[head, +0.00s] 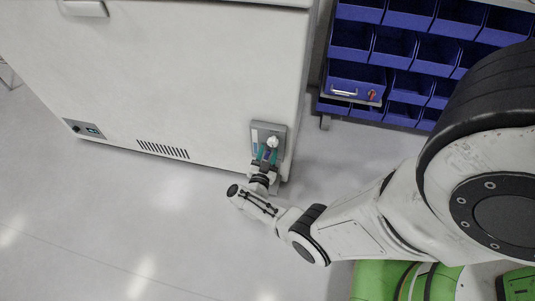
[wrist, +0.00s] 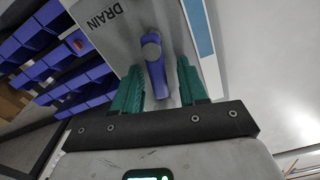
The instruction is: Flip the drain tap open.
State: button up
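The drain tap has a blue lever handle (wrist: 157,78) with a round grey pivot, set on a grey plate (wrist: 112,42) marked DRAIN. In the head view the plate (head: 279,129) is mounted low on the front of a white chest cabinet, near its right corner. My gripper (wrist: 159,64) has green fingers, one on each side of the lever. The fingers are apart, with a gap visible beside the lever, wider on the right. In the head view my gripper (head: 267,155) is at the plate and hides much of the lever.
The white cabinet (head: 190,75) fills the upper left, with a vent and small panel low on its front. A rack of blue bins (head: 405,55) stands to its right, holding a blue drawer box (head: 352,78). Open grey floor (head: 130,220) lies in front.

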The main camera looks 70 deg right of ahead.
jog(key=shift+a, duration=0.1)
jog(key=a+p, duration=0.2)
jog(key=a, duration=0.8)
jog(key=shift+s+a, duration=0.3)
jog(key=shift+s, duration=0.15)
